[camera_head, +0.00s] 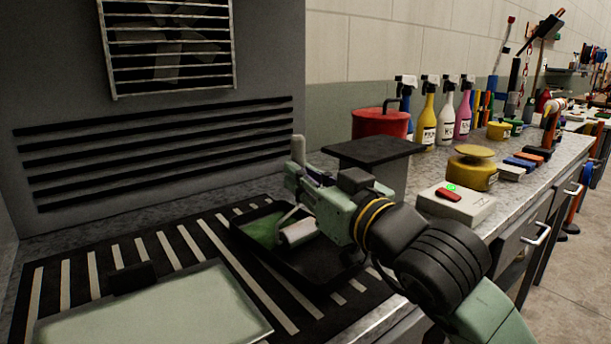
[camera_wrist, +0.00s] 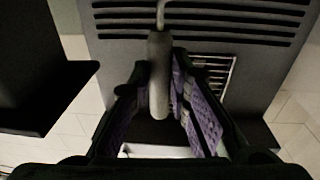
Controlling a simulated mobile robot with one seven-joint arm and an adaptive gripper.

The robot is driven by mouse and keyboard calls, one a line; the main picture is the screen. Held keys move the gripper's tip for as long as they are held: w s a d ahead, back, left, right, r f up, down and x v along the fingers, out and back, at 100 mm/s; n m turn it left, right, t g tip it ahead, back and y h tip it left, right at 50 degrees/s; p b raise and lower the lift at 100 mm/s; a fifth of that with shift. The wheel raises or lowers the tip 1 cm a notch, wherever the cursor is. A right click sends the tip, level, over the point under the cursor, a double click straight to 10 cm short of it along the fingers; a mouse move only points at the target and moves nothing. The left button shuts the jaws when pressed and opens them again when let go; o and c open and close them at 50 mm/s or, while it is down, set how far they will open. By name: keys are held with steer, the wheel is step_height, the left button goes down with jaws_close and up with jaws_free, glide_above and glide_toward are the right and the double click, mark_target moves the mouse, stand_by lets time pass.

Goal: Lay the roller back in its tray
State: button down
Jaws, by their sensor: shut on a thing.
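The roller (camera_head: 298,232) has a pale cylindrical sleeve and a thin bent wire frame. In the head view its sleeve appears over the tray (camera_head: 318,272), a shallow black tray with green paint at its left end. I cannot tell whether the sleeve touches the tray. My gripper (camera_head: 300,170) is above the tray, shut on the roller's handle. In the wrist view the grey handle (camera_wrist: 158,75) lies between the purple-padded fingers of my gripper (camera_wrist: 165,95), with the wire running out at the top. The sleeve is out of that view.
A pale green panel (camera_head: 150,312) lies on the striped mat (camera_head: 188,238) left of the tray. A dark flat-topped stand (camera_head: 372,150) is close behind my gripper. A box with a red switch (camera_head: 455,205), a yellow tin (camera_head: 473,172) and spray bottles (camera_head: 427,118) stand to the right.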

steer(key=shift+f+b, duration=0.2)
steer(key=shift+b, duration=0.1)
steer(key=c, duration=1.5)
jaws_free()
steer(key=shift+r, duration=0.2)
steer(key=b+v, duration=0.2)
steer(key=v, duration=1)
